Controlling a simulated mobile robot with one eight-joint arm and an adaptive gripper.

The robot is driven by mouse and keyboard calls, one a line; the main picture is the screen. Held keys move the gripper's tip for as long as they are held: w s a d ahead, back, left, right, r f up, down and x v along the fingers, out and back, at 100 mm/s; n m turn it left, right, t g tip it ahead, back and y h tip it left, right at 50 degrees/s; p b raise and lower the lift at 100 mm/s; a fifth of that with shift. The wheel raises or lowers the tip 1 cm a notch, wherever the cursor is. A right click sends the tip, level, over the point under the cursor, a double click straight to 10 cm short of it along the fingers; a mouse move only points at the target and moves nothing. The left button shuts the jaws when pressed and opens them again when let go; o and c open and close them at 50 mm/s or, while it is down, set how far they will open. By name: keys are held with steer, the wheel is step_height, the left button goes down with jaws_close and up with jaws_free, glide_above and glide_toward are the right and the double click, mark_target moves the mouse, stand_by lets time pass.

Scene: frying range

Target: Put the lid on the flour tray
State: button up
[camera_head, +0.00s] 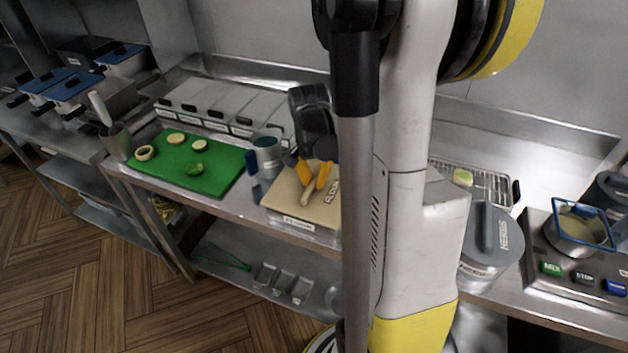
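The flour tray (290,232) stands on the steel counter near the middle of the picture, with a label on its front wall. A flat tan lid (282,197) marked "FLOUR" lies over it; its right part is hidden behind my arm. I cannot tell whether the lid is fully seated. My gripper (315,187) is low over the lid, pointing down. Its two orange fingers are on either side of the lid's narrow raised handle (305,198). Whether they press on the handle is too small to tell.
Left of the tray are a blue-grey container (267,155) and a green board (188,178) with food pieces. A row of lidded bins (225,105) lies behind. Right of my arm are a grey lidded pot (490,242), a wire rack (488,185) and a button panel (575,270).

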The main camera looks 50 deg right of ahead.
steer(key=o, duration=0.4)
steer(key=shift+r, duration=0.15)
step_height(320, 180, up, 12)
steer(key=a, duration=0.1)
steer(key=s+a+n+t+b, duration=0.1)
steer(key=a+n, duration=0.5)
steer(key=a, duration=0.6)
steer(key=s+a+n+t+y+b, duration=0.1)
steer(key=s+a+n+t, duration=0.3)
steer(key=a+n, duration=0.3)
steer(key=a+t, duration=0.1)
steer(key=a, duration=0.4)
steer(key=shift+s+a+f, duration=0.25)
steer(key=shift+f, duration=0.05)
